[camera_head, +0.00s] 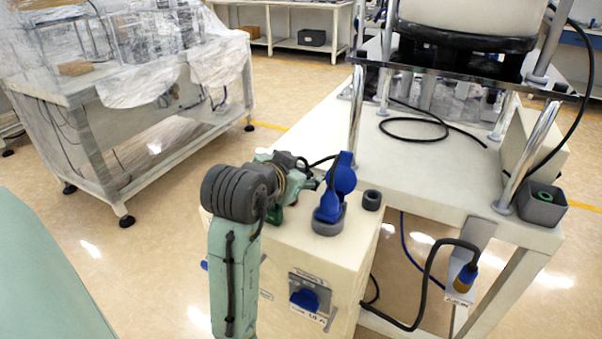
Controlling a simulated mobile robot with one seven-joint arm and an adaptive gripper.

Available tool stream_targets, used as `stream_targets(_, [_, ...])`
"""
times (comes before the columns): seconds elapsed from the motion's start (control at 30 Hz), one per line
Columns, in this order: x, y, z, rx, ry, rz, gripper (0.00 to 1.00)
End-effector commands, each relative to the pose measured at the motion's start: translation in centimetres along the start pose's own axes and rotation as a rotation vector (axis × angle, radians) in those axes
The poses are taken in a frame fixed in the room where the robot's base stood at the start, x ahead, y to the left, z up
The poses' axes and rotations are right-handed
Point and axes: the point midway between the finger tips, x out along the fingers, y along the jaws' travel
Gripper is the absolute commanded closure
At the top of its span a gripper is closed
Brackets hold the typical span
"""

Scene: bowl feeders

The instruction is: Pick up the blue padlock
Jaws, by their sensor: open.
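A blue object (334,195) stands on the top of a cream cabinet (305,245), with a grey rounded part at its foot. It is the only loose-looking blue thing there, but I cannot tell for sure that it is the padlock. A dark grey ring or cup (372,200) stands just right of it. My gripper (312,180) is just left of the blue object, low over the cabinet top, and is open. My arm's grey joint and cables partly hide the gripper, so the fingers are hard to make out. I cannot tell whether they touch the blue object.
A blue rotary switch (305,299) sits on the cabinet's front. A cream workbench (440,180) with metal posts, a black cable and a grey box (541,205) adjoins on the right. A plastic-wrapped bench (150,130) stands at left. Open floor lies between.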

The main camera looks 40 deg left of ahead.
Motion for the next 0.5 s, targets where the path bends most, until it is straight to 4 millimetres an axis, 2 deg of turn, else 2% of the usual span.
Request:
stream_targets(0.1, [0.7, 0.04, 0.0, 0.001, 0.0, 0.0, 0.4])
stream_targets(0.3, [0.73, 0.02, 0.0, 0.001, 0.001, -0.001, 0.4])
stream_targets(0.5, [0.71, 0.02, -0.01, 0.001, 0.001, -0.001, 0.54])
